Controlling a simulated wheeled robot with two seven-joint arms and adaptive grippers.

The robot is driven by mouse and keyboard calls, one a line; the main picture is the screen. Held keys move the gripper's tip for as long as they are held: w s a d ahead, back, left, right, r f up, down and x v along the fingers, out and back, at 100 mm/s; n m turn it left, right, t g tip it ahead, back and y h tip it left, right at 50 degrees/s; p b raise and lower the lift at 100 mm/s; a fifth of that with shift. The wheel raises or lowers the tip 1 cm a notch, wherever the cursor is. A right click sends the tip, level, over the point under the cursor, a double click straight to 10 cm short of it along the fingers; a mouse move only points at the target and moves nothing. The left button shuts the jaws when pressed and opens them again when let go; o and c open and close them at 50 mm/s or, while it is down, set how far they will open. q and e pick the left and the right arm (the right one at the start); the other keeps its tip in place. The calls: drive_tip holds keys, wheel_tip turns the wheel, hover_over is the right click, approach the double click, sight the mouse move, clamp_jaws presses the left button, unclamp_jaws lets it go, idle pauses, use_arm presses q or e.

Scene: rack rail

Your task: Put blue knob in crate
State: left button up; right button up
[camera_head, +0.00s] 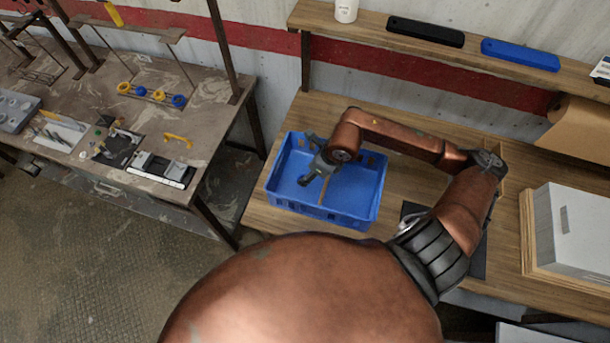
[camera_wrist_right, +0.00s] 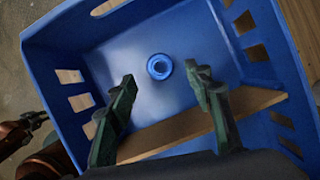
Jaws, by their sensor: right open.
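The blue crate (camera_head: 349,213) stands on the right-hand wooden table, with a thin wooden divider (camera_head: 324,188) across it. My right gripper (camera_head: 308,181) points down into the crate. In the right wrist view, its two fingers (camera_wrist_right: 160,74) are apart. A round blue knob (camera_wrist_right: 160,66) with a hole in its middle shows against the crate floor, on the far side of the divider from the wrist camera. It is seen between the fingertips, with clear gaps on both sides. I cannot tell whether it rests on the floor. My left gripper is not in view.
The left table holds a small rail with yellow and blue knobs (camera_head: 150,94), a yellow handle (camera_head: 177,140) and trays. A shelf behind the crate carries a black case (camera_head: 425,31) and a blue case (camera_head: 520,54). A grey box (camera_head: 575,235) stands at the right.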

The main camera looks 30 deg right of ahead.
drive_tip(key=v, duration=0.7)
drive_tip(key=shift+r, duration=0.15)
